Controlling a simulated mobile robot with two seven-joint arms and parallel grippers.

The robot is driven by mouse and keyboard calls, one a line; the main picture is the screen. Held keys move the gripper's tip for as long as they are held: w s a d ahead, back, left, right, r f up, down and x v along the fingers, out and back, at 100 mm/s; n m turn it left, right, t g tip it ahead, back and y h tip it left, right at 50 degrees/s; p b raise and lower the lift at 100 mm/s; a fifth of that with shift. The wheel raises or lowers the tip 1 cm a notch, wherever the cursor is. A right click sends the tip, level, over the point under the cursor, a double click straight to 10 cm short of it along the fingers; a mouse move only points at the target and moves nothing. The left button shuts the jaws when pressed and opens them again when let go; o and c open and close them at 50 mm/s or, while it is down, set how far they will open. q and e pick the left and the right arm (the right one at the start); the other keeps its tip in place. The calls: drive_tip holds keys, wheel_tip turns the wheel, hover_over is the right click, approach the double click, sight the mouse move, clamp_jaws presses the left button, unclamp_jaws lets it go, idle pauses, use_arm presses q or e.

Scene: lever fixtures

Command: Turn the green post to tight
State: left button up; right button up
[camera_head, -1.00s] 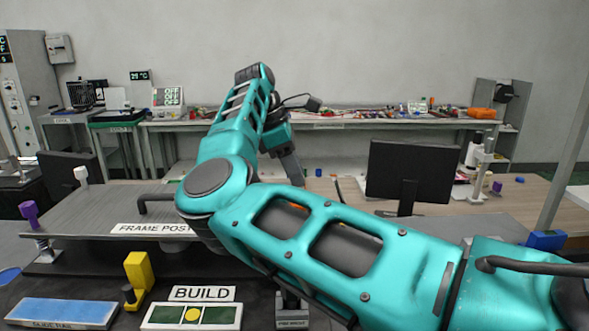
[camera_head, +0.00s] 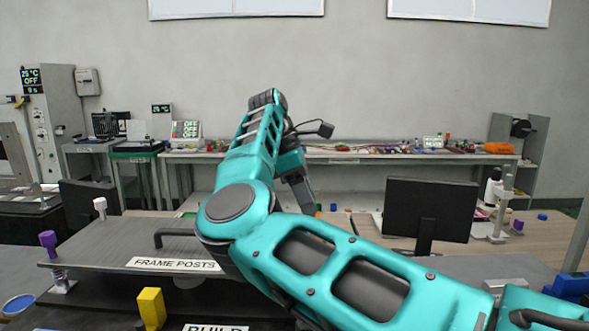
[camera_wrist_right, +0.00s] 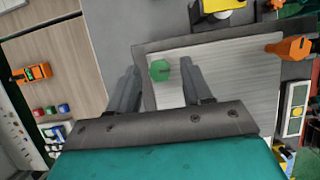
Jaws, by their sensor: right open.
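The green post (camera_wrist_right: 160,71) shows in the right wrist view as a small green six-sided top over a pale plate (camera_wrist_right: 240,75). My right gripper (camera_wrist_right: 161,80) is open, with one finger on either side of the green post in that picture. I cannot tell the height gap or whether the fingers touch it. In the head view my right gripper (camera_head: 303,203) points down, seen beyond my teal arm. The green post is not visible there. The frame posts fixture (camera_head: 110,245) carries a purple post (camera_head: 48,243) and a white post (camera_head: 100,208). My left gripper is not in view.
An orange post (camera_wrist_right: 290,47) stands at the plate's right in the wrist view. A yellow block (camera_head: 151,308) and the BUILD sign (camera_head: 215,327) are near the front in the head view. A black monitor (camera_head: 430,212) stands on the wooden table to the right.

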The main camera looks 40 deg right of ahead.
drive_tip(key=v, duration=1)
idle(0.4)
